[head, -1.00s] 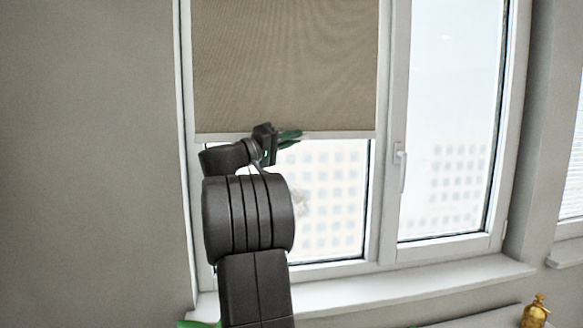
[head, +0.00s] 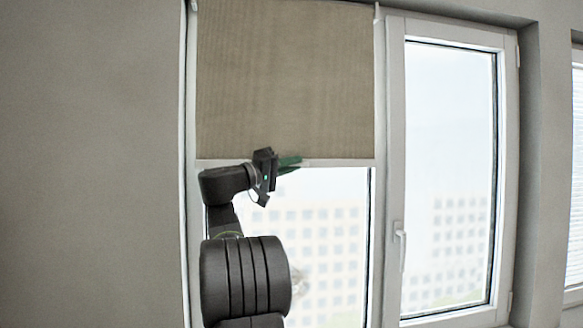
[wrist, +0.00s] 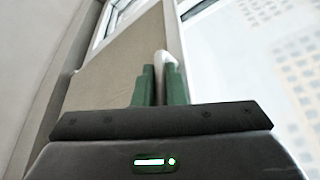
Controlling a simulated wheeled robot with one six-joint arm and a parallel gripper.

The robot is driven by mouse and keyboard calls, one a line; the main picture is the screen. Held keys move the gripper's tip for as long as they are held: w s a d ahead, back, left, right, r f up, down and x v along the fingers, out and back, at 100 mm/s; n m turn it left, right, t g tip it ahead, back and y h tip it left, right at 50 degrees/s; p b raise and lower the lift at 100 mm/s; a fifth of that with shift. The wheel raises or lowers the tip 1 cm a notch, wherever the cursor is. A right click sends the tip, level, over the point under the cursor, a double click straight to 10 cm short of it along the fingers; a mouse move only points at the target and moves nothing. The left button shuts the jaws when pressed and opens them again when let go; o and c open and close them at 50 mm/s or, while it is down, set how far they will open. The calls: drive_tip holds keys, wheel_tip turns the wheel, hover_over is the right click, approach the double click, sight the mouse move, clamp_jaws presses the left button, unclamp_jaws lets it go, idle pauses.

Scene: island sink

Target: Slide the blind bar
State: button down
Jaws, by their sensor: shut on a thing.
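The tan roller blind (head: 285,80) covers the upper part of the left window pane. The pale blind bar (head: 335,162) runs level along its bottom edge, well above the height of the window handle. My gripper (head: 290,162) is at the bar, left of its right end, with its green fingers pointing right. In the wrist view the green fingers of my gripper (wrist: 160,85) are closed around the white bar (wrist: 161,60), which shows between and beyond their tips.
The right window pane (head: 450,170) has a white handle (head: 400,245) on its frame. A plain grey wall (head: 90,160) is to the left. Bare glass is below the bar, and another window with a blind (head: 577,180) is at the far right.

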drive_tip(key=c, duration=1.5)
unclamp_jaws()
drive_tip(key=shift+a, duration=0.1)
drive_tip(key=b+v, duration=0.4)
drive_tip(key=v, duration=0.9)
drive_tip(key=shift+s+a+f, duration=0.2)
drive_tip(key=shift+a, duration=0.1)
drive_tip(key=shift+d, duration=0.1)
drive_tip(key=p+x, duration=0.2)
drive_tip(key=x, duration=0.4)
drive_tip(key=p+x, duration=0.1)
drive_tip(key=x, duration=0.5)
drive_tip(key=shift+w+r+p, duration=0.1)
drive_tip(key=shift+r+p, duration=0.15)
drive_tip(key=shift+p, duration=0.1)
drive_tip(key=shift+w+d, duration=0.35)
drive_tip(key=shift+d, duration=0.3)
drive_tip(key=shift+f, duration=0.1)
